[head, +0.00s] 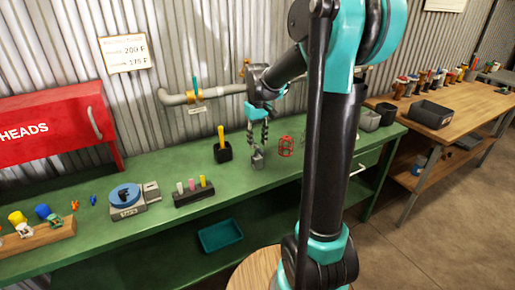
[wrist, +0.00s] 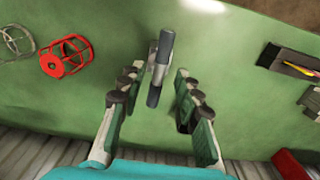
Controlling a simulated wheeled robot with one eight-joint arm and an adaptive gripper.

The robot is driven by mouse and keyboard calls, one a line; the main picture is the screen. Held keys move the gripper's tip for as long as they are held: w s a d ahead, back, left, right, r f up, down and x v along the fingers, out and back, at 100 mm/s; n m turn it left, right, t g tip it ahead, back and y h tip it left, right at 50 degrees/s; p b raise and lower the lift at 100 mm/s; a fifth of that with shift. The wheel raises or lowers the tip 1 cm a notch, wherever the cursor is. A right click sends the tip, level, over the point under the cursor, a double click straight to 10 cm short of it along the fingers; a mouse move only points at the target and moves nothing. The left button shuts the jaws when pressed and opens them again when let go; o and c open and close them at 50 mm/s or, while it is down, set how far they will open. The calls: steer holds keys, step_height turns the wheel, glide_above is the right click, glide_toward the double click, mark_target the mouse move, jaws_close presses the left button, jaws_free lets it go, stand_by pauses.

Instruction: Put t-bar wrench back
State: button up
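The T-bar wrench (wrist: 161,67), a bar with dark ends and a grey middle, shows between my fingers in the wrist view. My gripper (wrist: 156,100) is open, with one finger on each side of the bar and visible gaps between. In the head view my gripper (head: 258,140) points down over the green bench. A small grey piece (head: 257,159) shows just below its fingertips; I cannot tell whether it is part of the wrench. The wrench's lower end is hidden.
A red wire cage (head: 285,146) stands right of my gripper, also in the wrist view (wrist: 66,57). A black holder (head: 222,154) with a yellow handle stands left. A black rack (head: 194,196) holds several coloured pieces. A pipe (head: 205,95) runs along the wall behind.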

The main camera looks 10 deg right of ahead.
step_height(320, 180, up, 8)
steer(key=f, duration=0.1)
steer(key=s+d+f+m+t, duration=0.1)
steer(key=s+d+f+t, duration=0.1)
steer(key=s+f, duration=0.7)
steer(key=s+d+f+m+t, duration=0.2)
steer(key=s+f, duration=0.6)
steer(key=s, duration=0.4)
steer(key=shift+s+f+m, duration=0.3)
steer(key=shift+f, duration=0.05)
steer(key=shift+c, duration=0.2)
